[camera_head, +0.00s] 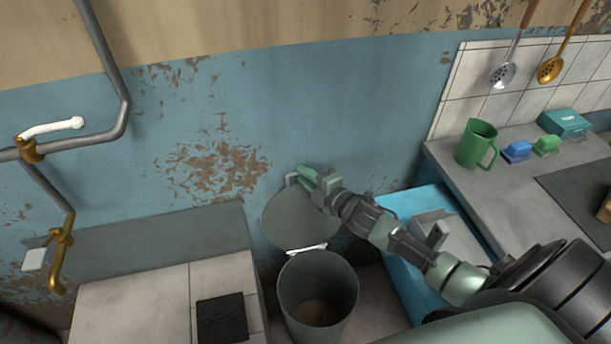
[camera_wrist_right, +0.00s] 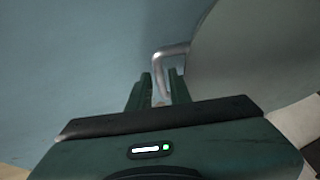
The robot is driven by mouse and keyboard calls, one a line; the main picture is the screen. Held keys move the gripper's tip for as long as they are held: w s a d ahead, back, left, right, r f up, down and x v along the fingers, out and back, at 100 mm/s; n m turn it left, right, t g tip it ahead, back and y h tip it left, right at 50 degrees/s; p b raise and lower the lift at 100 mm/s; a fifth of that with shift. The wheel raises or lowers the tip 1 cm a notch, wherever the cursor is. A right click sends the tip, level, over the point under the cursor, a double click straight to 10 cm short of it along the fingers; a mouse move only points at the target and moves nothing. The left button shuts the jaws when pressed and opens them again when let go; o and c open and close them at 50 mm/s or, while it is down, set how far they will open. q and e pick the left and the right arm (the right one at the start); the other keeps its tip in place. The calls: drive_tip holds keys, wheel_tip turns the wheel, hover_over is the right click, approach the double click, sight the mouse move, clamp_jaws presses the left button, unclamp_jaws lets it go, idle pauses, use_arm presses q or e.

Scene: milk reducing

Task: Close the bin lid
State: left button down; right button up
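The bin (camera_head: 335,276) stands on the floor between the tiled ledge and the blue cabinet, and its inside shows. Its round grey lid (camera_head: 290,222) is raised and leans back toward the wall, joined at the bin's back rim by a light hinge. The lid also shows in the right wrist view (camera_wrist_right: 250,50). A bent metal handle (camera_wrist_right: 168,50) sticks out from the lid's edge. My right gripper (camera_wrist_right: 161,85) is open, with its two fingers either side of the handle's end; contact is unclear. It also shows in the head view (camera_head: 307,176) at the lid's upper edge. My left gripper is out of view.
A tiled ledge (camera_head: 135,305) with a dark square plate (camera_head: 222,318) lies left of the bin. A blue cabinet (camera_head: 405,285) stands to the right, under my right arm. A counter with a green mug (camera_head: 474,145) is farther right. Pipes run along the left wall.

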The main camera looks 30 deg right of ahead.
clamp_jaws()
drive_tip(key=shift+f, duration=0.1)
idle(1.3)
